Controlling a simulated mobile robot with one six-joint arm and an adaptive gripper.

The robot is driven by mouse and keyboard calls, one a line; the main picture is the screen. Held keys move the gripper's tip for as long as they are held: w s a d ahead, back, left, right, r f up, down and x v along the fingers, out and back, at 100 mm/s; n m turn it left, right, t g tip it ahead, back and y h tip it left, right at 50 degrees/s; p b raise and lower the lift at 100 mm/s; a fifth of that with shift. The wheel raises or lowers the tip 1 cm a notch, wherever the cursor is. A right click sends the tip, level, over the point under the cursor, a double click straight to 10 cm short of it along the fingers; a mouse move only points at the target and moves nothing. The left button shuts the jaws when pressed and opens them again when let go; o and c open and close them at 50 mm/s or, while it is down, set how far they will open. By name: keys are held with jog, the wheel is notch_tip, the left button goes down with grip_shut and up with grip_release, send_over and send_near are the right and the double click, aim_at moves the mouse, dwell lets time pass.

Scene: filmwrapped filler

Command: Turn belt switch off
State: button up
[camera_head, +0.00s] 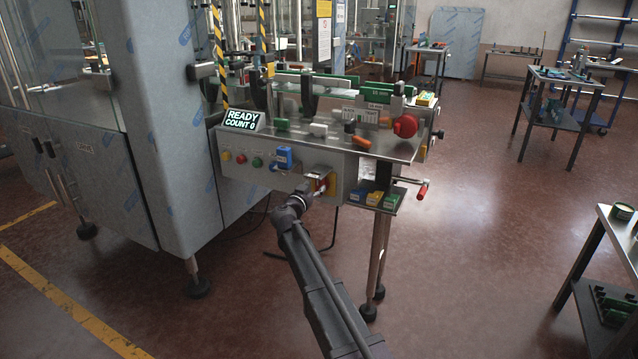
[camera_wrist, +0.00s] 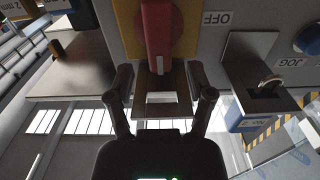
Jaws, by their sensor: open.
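The belt switch shows in the wrist view as a red handle (camera_wrist: 158,35) on a yellow plate (camera_wrist: 128,22), with an OFF label (camera_wrist: 217,19) to its right. In the head view the yellow plate (camera_head: 331,180) is on the front panel of the machine, partly hidden by my gripper (camera_head: 317,189). In the wrist view my gripper (camera_wrist: 162,82) is open, with one finger to each side of the handle's lower end. Nothing is held.

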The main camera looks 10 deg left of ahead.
aim_at(318, 183)
jog(key=shift+x, duration=2.1)
grip_shut()
